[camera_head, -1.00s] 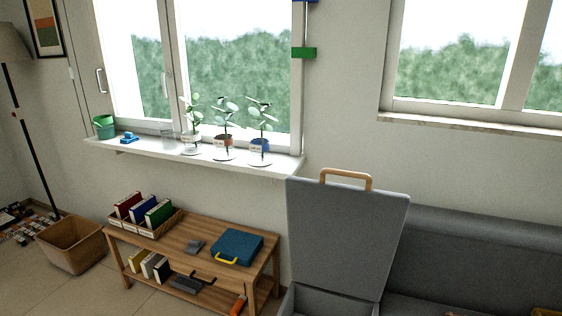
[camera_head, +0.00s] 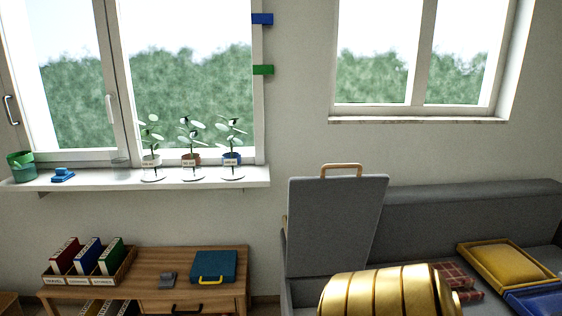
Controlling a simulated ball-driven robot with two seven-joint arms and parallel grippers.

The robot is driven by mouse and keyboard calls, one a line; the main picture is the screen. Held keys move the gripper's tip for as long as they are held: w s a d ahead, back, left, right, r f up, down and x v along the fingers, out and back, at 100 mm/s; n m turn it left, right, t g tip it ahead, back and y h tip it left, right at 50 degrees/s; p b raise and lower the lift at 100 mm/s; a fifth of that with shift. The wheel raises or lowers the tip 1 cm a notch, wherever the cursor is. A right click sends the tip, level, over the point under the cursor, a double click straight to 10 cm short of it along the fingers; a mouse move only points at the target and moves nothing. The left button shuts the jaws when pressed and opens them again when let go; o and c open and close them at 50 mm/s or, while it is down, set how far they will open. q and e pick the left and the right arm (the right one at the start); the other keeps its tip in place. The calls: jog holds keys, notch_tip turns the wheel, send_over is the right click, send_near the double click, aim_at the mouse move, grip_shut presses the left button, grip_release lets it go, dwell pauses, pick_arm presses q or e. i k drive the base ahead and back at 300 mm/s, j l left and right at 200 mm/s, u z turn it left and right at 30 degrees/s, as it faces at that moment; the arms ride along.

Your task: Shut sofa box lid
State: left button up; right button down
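The grey sofa box lid (camera_head: 333,228) stands raised, nearly upright, at the left end of the grey sofa (camera_head: 460,215). A light wooden handle (camera_head: 341,167) sits on its top edge. The box opening below the lid is mostly hidden behind a large ribbed gold shape (camera_head: 390,292) at the bottom of the view, which looks like part of my arm. Neither of my grippers can be made out.
A wooden bench (camera_head: 190,295) left of the sofa holds a book crate (camera_head: 88,278) and a blue case (camera_head: 213,266). Potted plants stand on the windowsill (camera_head: 105,182) above. A yellow cushion-like tray (camera_head: 508,265) and folded cloths lie on the sofa seat.

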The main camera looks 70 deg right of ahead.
aim_at(333, 221)
jog(key=i+j+z, duration=0.2)
jog(key=i, duration=0.25)
jog(key=i+j+z, duration=0.15)
jog(key=i, duration=0.3)
jog(key=i+z, duration=0.15)
jog(key=z, duration=0.25)
jog(key=i+z, duration=0.2)
jog(key=z, duration=0.15)
jog(key=i+z, duration=0.2)
jog(key=z, duration=0.2)
jog(key=i+z, duration=0.15)
jog(key=z, duration=0.2)
